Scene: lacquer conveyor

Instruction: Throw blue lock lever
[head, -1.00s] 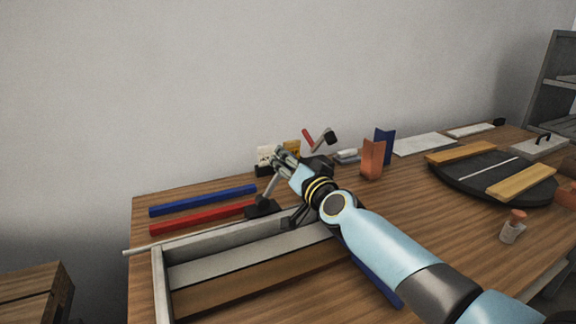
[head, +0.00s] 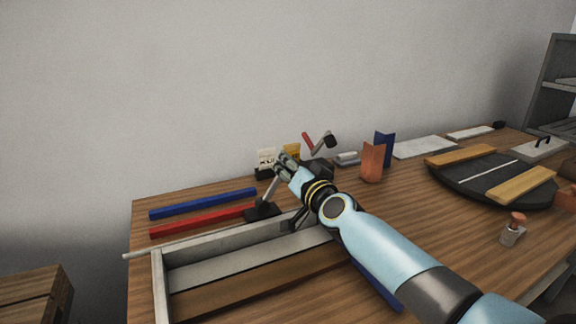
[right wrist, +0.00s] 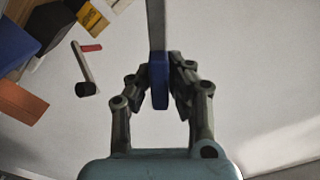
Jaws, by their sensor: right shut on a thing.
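The lock lever has a grey rod (head: 269,190) that rises, tilted to the right, from a black base (head: 262,211) at the back of the grey-walled trough. Its blue handle (right wrist: 159,82) shows in the right wrist view between the fingers, with the grey rod (right wrist: 156,25) running away from it. My right gripper (head: 283,158) is shut on this blue handle, and it also shows in the right wrist view (right wrist: 160,72). In the head view the fingers hide the handle. My left gripper is not in view.
A red-handled crank (head: 308,142) stands just right of my right gripper. Blue (head: 203,202) and red bars (head: 200,220) lie left of the lever. A wall is behind.

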